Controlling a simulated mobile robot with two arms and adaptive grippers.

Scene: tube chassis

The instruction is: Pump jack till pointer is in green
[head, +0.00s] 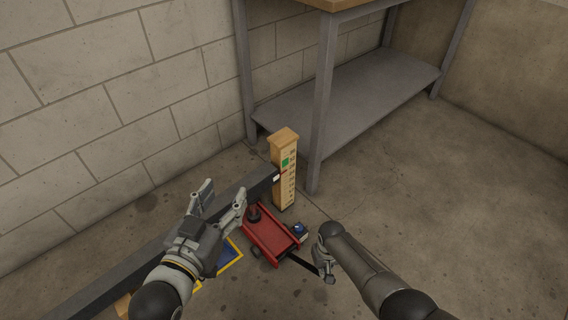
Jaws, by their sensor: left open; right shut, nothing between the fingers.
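A red floor jack (270,233) stands on the concrete floor, its saddle (254,214) beneath a dark beam (145,254). Its black handle (303,264) runs toward my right gripper (323,274), which is shut beside the handle's end; I cannot tell whether they touch. A wooden gauge post (285,170) with a marked scale and a green patch (285,162) stands behind the jack. A red pointer (282,172) at the beam's end sits just below the green patch. My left gripper (222,195) is open and empty, in front of the beam and hiding part of it.
A workbench with a wooden top (335,4) and grey lower shelf (350,100) stands behind the post. A yellow-edged blue item (230,254) lies left of the jack. A block wall (110,100) borders the left. The floor at right is clear.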

